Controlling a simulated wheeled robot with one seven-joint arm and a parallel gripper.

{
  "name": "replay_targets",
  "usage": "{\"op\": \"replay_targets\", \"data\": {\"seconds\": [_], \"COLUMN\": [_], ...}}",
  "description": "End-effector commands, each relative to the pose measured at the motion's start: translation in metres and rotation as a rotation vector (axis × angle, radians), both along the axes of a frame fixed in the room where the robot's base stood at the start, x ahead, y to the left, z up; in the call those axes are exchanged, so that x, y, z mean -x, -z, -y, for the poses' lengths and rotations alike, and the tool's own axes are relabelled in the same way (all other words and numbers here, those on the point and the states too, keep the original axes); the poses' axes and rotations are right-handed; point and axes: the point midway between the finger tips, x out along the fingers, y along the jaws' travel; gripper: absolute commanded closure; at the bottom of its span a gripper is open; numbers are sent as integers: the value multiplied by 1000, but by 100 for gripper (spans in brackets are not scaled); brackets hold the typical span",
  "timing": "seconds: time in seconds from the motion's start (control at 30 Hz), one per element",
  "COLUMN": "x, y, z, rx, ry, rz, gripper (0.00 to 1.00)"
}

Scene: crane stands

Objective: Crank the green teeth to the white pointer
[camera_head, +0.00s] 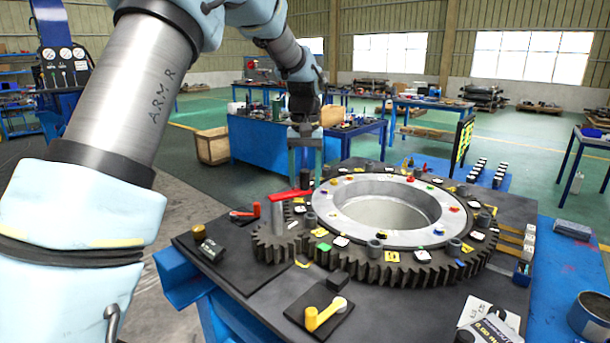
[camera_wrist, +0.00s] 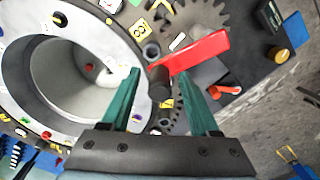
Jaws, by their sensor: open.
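The large dark toothed ring (camera_head: 400,270) lies flat around a pale metal hub. A small green patch (camera_head: 324,247) sits on its near left rim. A smaller gear (camera_head: 272,247) meshes with it at the left and carries a red crank arm (camera_head: 290,195). The crank's dark upright handle (camera_wrist: 160,82) shows in the wrist view at the end of the red arm (camera_wrist: 200,50). My gripper (camera_wrist: 158,76) is open, its teal fingers on either side of the handle with gaps visible. It hangs above the crank in the head view (camera_head: 305,172). I cannot pick out the white pointer for certain.
A yellow crank (camera_head: 325,315) stands on a black plate at the front. A small red lever (camera_head: 246,212) is left of the small gear. Coloured tags and upright pegs crowd the ring.

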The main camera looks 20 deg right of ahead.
Motion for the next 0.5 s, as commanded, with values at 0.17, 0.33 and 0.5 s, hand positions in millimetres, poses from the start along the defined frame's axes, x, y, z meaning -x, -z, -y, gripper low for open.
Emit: {"op": "replay_targets", "data": {"seconds": [0.17,0.33,0.5], "x": [0,0,0], "y": [2,2,1], "z": [0,0,0], "rx": [0,0,0], "ry": [0,0,0], "rz": [0,0,0], "gripper": [38,47,66]}}
